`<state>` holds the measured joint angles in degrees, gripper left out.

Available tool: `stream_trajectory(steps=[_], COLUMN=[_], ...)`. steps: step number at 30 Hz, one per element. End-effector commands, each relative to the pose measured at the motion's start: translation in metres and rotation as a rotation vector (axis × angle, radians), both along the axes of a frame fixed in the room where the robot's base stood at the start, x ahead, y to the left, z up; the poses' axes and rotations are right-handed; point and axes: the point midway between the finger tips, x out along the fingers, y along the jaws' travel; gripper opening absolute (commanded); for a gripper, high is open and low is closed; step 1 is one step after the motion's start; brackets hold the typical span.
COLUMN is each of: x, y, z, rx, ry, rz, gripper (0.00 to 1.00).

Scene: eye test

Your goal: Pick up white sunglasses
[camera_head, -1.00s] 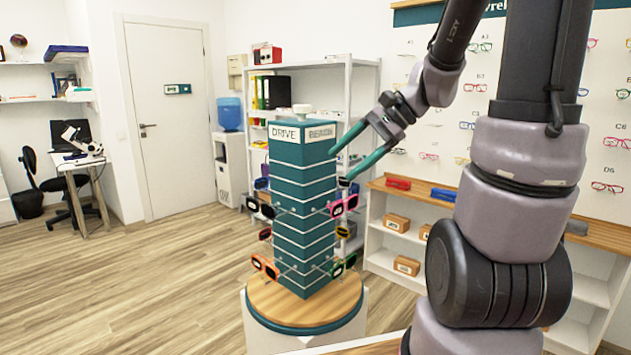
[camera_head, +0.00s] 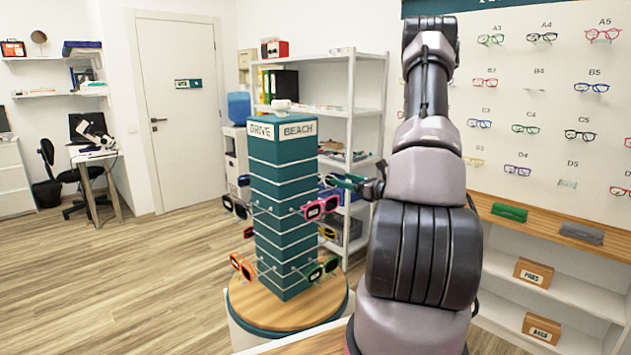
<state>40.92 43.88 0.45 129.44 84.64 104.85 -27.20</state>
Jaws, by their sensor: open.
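The teal display stand (camera_head: 284,190) bears sunglasses on its sides, with signs DRIVE and BEACH at its top. Pink sunglasses (camera_head: 320,207) and green ones (camera_head: 322,269) hang on the BEACH side. Dark sunglasses (camera_head: 235,207) and orange ones (camera_head: 242,267) hang on the DRIVE side. I cannot make out any white sunglasses. My gripper (camera_head: 340,181) has teal fingers, and it is open beside the stand's right side, above the pink sunglasses. It looks empty. My arm hides part of what lies behind it.
The stand rests on a round wooden-topped base (camera_head: 270,318). At right, a wall panel (camera_head: 600,130) holds rows of glasses above a wooden shelf with a green case (camera_head: 509,211) and a grey case (camera_head: 581,233). A white shelf unit (camera_head: 350,120) stands behind. Open floor (camera_head: 100,270) lies left.

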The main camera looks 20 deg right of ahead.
Motion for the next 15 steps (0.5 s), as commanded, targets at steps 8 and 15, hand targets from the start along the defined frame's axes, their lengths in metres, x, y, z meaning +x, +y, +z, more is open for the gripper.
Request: stream_trajectory(steps=[8,15], x=[0.035,0.058], y=[0.017,0.028], z=[0.000,-0.002], rx=[-0.001,-0.001], ry=[0.001,0.000], rz=[0.007,0.009], gripper=[0.78,0.78])
